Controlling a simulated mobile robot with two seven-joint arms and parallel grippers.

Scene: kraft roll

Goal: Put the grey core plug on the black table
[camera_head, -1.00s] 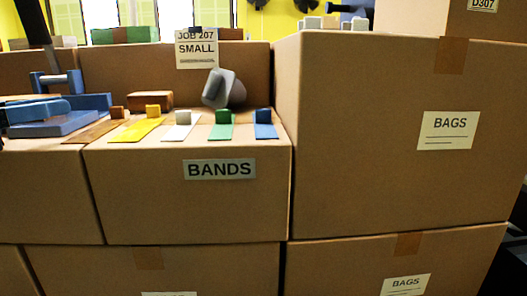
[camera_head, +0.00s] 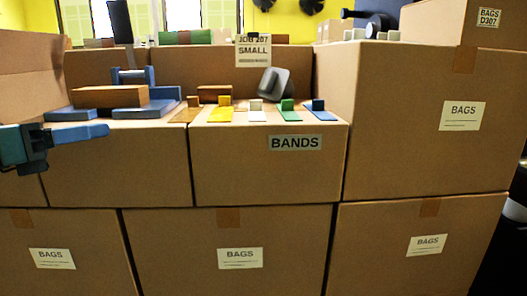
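The grey core plug (camera_head: 274,82) is a dark grey piece with a squarish flange and a rounded body. It rests tilted on top of the BANDS carton, behind the coloured tabs. My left gripper (camera_head: 97,131), blue, reaches in from the left edge, in front of the cartons and well left of the plug. It is seen side-on, so I cannot tell whether its fingers are apart; no held thing shows. My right gripper is not in view. I cannot make out the black table; only an unclear dark area shows at the lower right edge.
The BANDS carton (camera_head: 266,170) bears several coloured tabs, including a yellow one (camera_head: 222,112) and a green one (camera_head: 289,112). A wooden block (camera_head: 108,97) on blue parts stands to the left. A taller BAGS carton (camera_head: 400,130) stands right; several more cartons fill the bottom.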

